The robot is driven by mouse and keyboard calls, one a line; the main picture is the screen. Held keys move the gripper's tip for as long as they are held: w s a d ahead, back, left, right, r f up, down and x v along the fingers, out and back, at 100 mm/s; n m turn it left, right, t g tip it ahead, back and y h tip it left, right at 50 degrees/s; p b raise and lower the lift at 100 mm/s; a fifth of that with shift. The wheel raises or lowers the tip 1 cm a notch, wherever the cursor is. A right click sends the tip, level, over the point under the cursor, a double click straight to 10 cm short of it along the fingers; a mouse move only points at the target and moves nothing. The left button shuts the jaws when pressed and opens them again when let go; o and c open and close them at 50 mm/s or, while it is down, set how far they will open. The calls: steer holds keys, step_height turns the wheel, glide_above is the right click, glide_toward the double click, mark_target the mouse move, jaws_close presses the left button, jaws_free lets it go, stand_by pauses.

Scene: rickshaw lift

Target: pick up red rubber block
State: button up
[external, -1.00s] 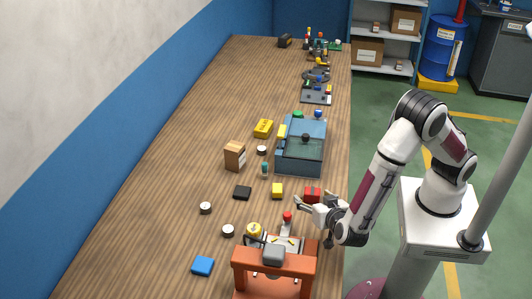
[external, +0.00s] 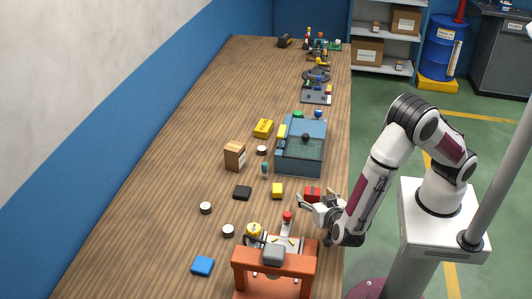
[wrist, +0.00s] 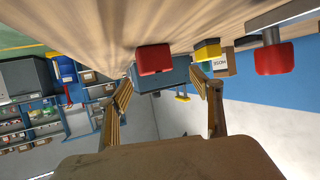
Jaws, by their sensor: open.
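The red rubber block (external: 312,194) sits on the wooden table near its right edge, just behind my gripper (external: 312,201) in the external view. In the wrist view, where the table is at the top, the red block (wrist: 154,59) lies ahead, between the lines of the two fingers and nearer the left one. My gripper (wrist: 162,78) is open with nothing between its fingers. I cannot tell the exact gap from the fingertips to the block. In the external view, the gripper partly covers the block's lower side.
A red-topped post (external: 287,217) stands left of my gripper, by the orange press frame (external: 274,256). A yellow block (external: 277,190) lies left of the red block. The blue-grey box (external: 300,158) stands behind it. Table's right edge is close to the gripper.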

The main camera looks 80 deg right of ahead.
mark_target(314, 194)
steer(key=shift+d, duration=0.1)
steer(key=shift+s+f+x, duration=0.15)
steer(key=shift+s+x, duration=0.05)
steer(key=shift+x, duration=0.75)
steer(key=shift+s+f+x, duration=0.15)
steer(key=shift+x, duration=0.85)
steer(key=shift+w+d+f, duration=0.25)
steer(key=shift+d, duration=0.25)
steer(key=c, duration=1.3)
